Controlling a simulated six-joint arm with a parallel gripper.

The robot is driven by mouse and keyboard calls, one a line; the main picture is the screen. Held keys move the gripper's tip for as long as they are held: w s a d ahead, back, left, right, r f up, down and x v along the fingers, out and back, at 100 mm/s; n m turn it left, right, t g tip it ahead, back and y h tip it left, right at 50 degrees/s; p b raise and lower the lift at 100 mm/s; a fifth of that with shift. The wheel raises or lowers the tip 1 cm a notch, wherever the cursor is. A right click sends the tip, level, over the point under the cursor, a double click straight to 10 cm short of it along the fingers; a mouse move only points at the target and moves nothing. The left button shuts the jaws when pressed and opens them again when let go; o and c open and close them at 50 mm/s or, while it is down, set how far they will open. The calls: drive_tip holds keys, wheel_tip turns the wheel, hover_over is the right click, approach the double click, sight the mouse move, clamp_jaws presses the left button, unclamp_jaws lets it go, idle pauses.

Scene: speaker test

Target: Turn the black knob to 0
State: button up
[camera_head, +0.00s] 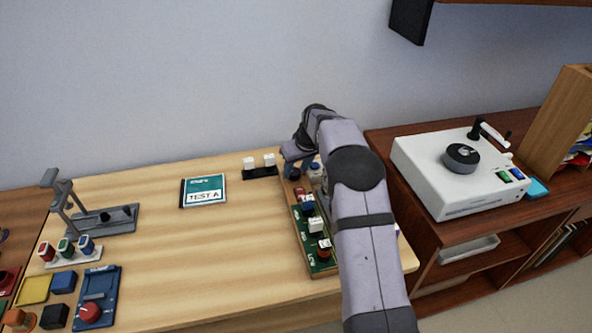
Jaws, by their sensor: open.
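A large round black knob (461,157) with a pale mark on top sits on a white box (432,181) at the right. I cannot read a 0 or any scale around it. My gripper (300,165) is open, at the far end of a green board (319,266) on the wooden table, well left of the black knob. My own arm partly hides my gripper and the right side of the board. Small red, blue and white parts stand on the board; whether a black knob is among them is hidden or too small to tell.
A TEST A case (204,190) lies on the table, with a black base with two white blocks (260,166) behind. A grey stand (100,219) is at left. The table's middle is clear.

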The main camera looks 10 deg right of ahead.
drive_tip(key=b+v, duration=0.1)
drive_tip(key=v, duration=0.5)
drive_tip(key=shift+r, duration=0.2)
drive_tip(key=shift+s, duration=0.15)
drive_tip(key=s+a+m+g+p, duration=0.1)
drive_tip(key=s+p, duration=0.2)
drive_tip(key=s, duration=1)
drive_tip(key=s+a+r+m+g+p, duration=0.1)
drive_tip(key=s+a+g+p, duration=0.1)
drive_tip(key=s, duration=1.1)
drive_tip(key=s+a+m+g+h+p, duration=0.1)
drive_tip(key=s+a+p, duration=0.1)
drive_tip(key=s, duration=1.1)
drive_tip(key=shift+r+p, duration=0.3)
drive_tip(key=shift+p, duration=0.5)
